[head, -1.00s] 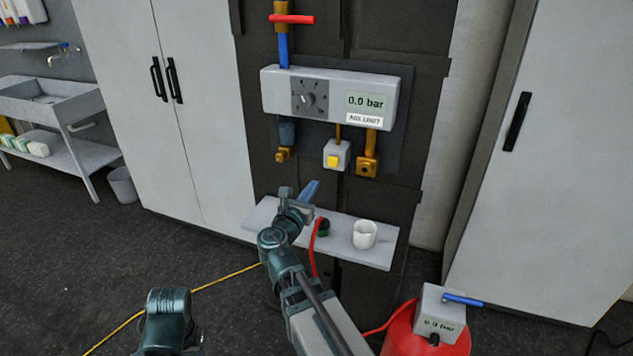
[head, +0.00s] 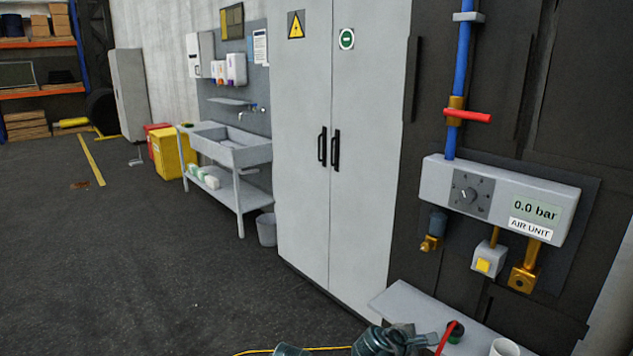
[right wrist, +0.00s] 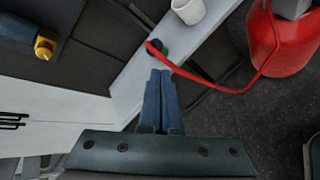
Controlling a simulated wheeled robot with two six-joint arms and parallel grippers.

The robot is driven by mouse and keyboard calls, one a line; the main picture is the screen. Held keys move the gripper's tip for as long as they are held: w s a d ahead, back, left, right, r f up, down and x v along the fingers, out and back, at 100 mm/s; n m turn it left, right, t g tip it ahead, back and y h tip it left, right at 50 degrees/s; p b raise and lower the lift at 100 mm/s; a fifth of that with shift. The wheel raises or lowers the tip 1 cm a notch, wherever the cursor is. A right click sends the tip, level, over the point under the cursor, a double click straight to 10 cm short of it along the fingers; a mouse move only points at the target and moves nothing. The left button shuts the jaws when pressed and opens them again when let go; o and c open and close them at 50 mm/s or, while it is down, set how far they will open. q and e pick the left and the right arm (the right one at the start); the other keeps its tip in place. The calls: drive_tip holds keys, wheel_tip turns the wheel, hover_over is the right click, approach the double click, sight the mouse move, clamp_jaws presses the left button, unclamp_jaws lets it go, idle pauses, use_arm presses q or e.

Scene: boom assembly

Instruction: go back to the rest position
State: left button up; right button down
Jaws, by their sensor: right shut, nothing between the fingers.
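My right gripper (right wrist: 160,74) shows in the right wrist view with its two blue fingers together and nothing between them. Its fingertips point toward the grey shelf (right wrist: 125,90) and the dark round hose end (right wrist: 158,50), from which a red hose runs. I cannot tell the exact gap between fingertips and shelf. In the head view part of my right arm shows at the bottom edge, beside the shelf (head: 405,302). The hose end (head: 455,330) also shows there. My left gripper is not in view.
A white cup (right wrist: 188,10) stands on the shelf. A red tank (right wrist: 290,55) is at the right, joined to the hose. The air unit (head: 495,200) is on the dark wall, reading 0.0 bar. A grey cabinet (head: 300,170) stands left of it. Open floor (head: 130,260) lies farther left.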

drive_tip(key=s+a+f+m+g+y, duration=0.3)
drive_tip(key=s+a, duration=0.4)
drive_tip(key=a, duration=0.3)
drive_tip(key=s+a+f+m+g+y, duration=0.4)
drive_tip(key=s+a+f+m+y, duration=0.1)
drive_tip(key=a, duration=0.6)
drive_tip(key=s+f+m, duration=0.1)
drive_tip(key=s+m, duration=0.1)
drive_tip(key=shift+s+a+f+m+p, duration=0.2)
drive_tip(key=shift+s+f+m+p, duration=0.1)
drive_tip(key=shift+m+p, duration=0.1)
